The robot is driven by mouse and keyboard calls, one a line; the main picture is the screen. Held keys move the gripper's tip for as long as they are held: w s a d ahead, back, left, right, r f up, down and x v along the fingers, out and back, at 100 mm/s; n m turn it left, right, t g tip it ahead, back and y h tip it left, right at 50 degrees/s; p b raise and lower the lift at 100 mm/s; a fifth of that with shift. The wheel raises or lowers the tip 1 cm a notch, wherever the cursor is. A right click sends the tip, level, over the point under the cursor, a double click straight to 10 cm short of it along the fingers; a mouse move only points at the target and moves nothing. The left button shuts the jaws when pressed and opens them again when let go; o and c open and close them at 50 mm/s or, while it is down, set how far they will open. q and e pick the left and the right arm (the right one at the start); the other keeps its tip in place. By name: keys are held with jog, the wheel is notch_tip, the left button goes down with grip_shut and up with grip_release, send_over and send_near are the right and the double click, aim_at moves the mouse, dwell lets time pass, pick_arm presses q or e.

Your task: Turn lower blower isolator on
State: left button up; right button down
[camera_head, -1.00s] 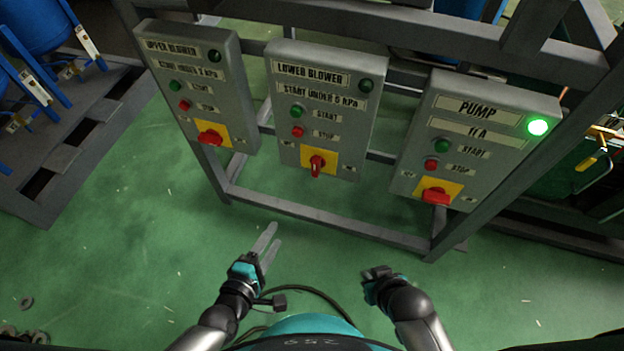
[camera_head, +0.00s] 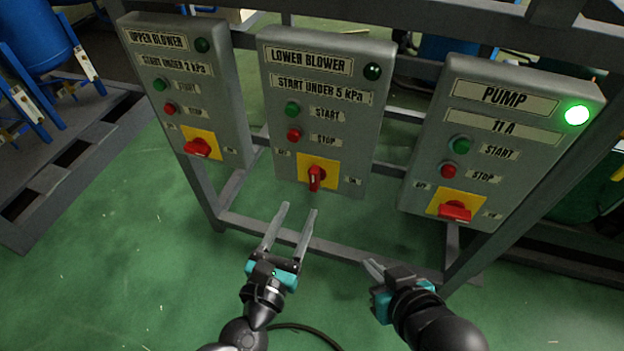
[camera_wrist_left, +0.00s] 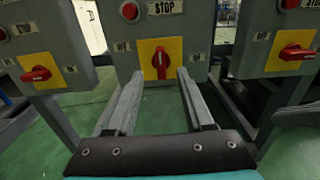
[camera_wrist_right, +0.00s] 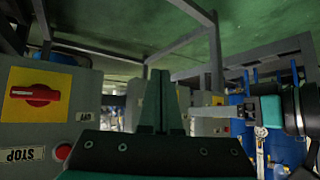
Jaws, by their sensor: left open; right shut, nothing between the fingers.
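The lower blower box (camera_head: 330,90) stands in the middle of the head view. Its red isolator knob (camera_head: 315,179) sits on a yellow plate with the handle upright, between the OFF and ON labels. The dark green lamp (camera_head: 373,72) on the box is unlit. My left gripper (camera_head: 293,210) is open and empty, below and in front of the knob. In the left wrist view the knob (camera_wrist_left: 160,62) shows between and beyond the fingertips, apart from them. My right gripper (camera_head: 372,268) is shut and empty, low in front of the frame, left of the pump box.
The upper blower box (camera_head: 190,85) at left and pump box (camera_head: 500,140) at right have red handles lying roughly sideways. The pump lamp (camera_head: 577,115) glows green. A grey metal frame (camera_head: 340,253) carries the boxes. Green floor is clear in front.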

aim_at(313, 178)
pick_arm(q)
jog(key=b+x, duration=0.1)
jog(key=x, duration=0.8)
jog(key=shift+w+d+f, duration=0.1)
jog(key=shift+w, duration=0.2)
pick_arm(e)
jog(key=shift+w+a+r+t+y, duration=0.1)
jog(key=shift+w+a+t+y, duration=0.15)
jog(key=shift+a+t, duration=0.2)
jog(key=shift+w+a+r+t+y, duration=0.1)
jog(key=shift+w+a+t+y, duration=0.2)
jog(key=shift+a, duration=0.2)
jog(key=shift+s, duration=0.1)
pick_arm(q)
grip_shut()
